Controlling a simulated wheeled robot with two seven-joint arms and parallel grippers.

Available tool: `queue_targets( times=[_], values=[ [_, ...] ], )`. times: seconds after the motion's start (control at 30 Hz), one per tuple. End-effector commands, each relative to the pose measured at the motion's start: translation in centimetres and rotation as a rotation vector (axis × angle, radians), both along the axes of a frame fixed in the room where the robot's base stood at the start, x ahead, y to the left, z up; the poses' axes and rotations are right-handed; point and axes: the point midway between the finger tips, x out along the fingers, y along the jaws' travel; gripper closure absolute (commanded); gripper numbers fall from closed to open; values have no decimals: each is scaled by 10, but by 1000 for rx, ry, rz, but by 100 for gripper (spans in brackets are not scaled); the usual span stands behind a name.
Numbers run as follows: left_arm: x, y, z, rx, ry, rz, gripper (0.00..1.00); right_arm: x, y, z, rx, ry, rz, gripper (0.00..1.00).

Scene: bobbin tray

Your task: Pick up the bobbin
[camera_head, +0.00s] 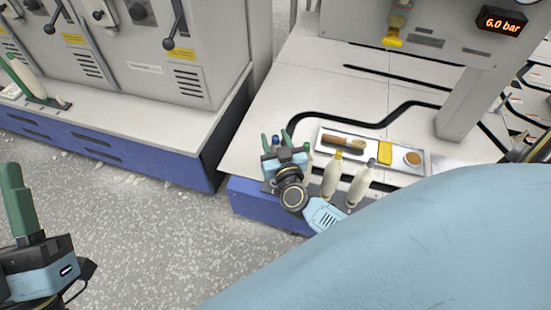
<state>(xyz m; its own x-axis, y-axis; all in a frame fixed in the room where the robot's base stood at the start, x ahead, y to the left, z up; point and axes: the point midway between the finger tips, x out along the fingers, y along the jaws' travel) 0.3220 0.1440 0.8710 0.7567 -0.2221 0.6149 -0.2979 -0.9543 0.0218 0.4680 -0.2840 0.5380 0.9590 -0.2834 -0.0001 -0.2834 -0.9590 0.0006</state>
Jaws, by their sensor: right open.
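A cream bobbin with a yellow top (331,178) and a cream bobbin with a grey top (362,184) stand upright near the front edge of the white table. Another pale bobbin with a green top (308,158) shows just right of my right gripper, partly hidden by it. My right gripper (276,138) is open over the table's front left corner. A small blue top (275,139) shows between or behind its green fingers; its body is hidden, and I cannot tell whether they touch. My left gripper (14,190) is at the lower left, away from the table; its finger gap is unclear.
A white tray (323,143) behind the bobbins holds a wooden-handled brush (344,143), a yellow block (385,152) and a round tan item (412,158). A grey post (468,100) stands at right. Grey machine cabinets (170,50) stand at left. My light-blue arm covers the lower right.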

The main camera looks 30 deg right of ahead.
Motion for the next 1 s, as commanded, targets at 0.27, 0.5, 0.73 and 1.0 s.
queue_targets(
  times=[0.27, 0.5, 0.73, 1.0],
  values=[
    [0, 0, 0, 0, 1, 0, 64, 0, 0, 0, 0, 0, 0, 86],
    [0, 0, 0, 0, 1, 0, 64, 0, 0, 0, 1, 0, 0, 100],
    [0, 0, 0, 1, 2, 0, 64, 0, 0, 0, 1, -1, 0, 100],
    [7, -1, -7, 25, 82, 1, 64, 0, 0, 8, 2, -2, -1, 100]
  ],
)
